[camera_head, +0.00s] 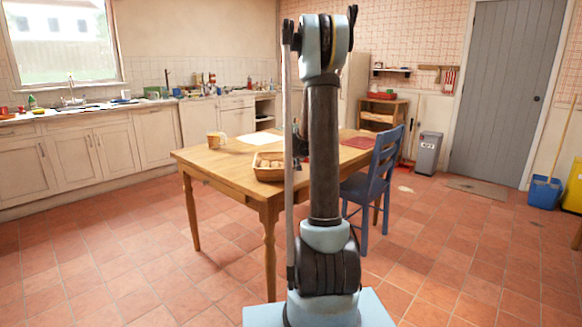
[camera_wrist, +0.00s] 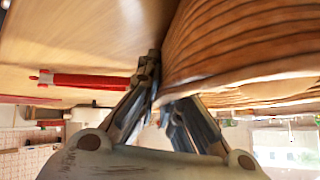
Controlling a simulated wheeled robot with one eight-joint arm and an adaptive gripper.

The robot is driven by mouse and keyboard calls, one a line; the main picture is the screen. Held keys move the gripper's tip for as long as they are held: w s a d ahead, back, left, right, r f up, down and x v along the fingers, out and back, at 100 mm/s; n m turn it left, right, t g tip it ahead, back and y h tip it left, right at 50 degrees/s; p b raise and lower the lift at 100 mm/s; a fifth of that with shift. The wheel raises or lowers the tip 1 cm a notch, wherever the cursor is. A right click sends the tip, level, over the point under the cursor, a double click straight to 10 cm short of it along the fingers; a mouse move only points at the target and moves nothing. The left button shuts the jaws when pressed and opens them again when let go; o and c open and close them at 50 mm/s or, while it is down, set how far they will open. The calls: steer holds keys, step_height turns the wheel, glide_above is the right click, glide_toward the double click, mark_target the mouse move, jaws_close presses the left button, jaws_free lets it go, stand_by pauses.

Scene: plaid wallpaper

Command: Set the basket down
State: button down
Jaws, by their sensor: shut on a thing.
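The basket (camera_head: 268,174) is light brown, with several rounded pale brown items in it. It is at the near edge of the wooden table's top, looking level; I cannot tell if it rests on the top or hangs just above it. In the wrist view its brown ribbed wall (camera_wrist: 240,45) fills the upper right. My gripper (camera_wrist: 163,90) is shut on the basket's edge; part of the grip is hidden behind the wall. In the head view my gripper is mostly hidden behind my arm, right of the basket.
The wooden table (camera_head: 215,158) also holds an orange mug (camera_head: 213,139), a white sheet (camera_head: 260,138) and a red mat (camera_head: 357,142). A long red object (camera_wrist: 90,80) lies near my gripper. A blue chair (camera_head: 378,172) stands at the table's right. Floor in front is clear.

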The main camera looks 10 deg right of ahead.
steer(key=c, duration=1.8)
jaws_free()
steer(key=v, duration=1.2)
steer(key=s+a+f+n+g, duration=0.1)
steer(key=s+a+g, duration=0.15)
steer(key=s, duration=0.95)
steer(key=s+a+f+n+g, duration=0.1)
steer(key=s+a, duration=0.3)
steer(key=s, duration=0.7)
steer(key=s+f+g, duration=0.1)
steer(key=s+f, duration=0.2)
steer(key=s, duration=0.4)
steer(key=s+f+g, duration=0.1)
steer(key=s+f, duration=0.2)
steer(key=s, duration=0.5)
steer(key=s+f+g, duration=0.1)
steer(key=s+f, duration=0.3)
steer(key=s, duration=0.4)
steer(key=shift+a+n+g, duration=0.25)
steer(key=shift+n, duration=0.15)
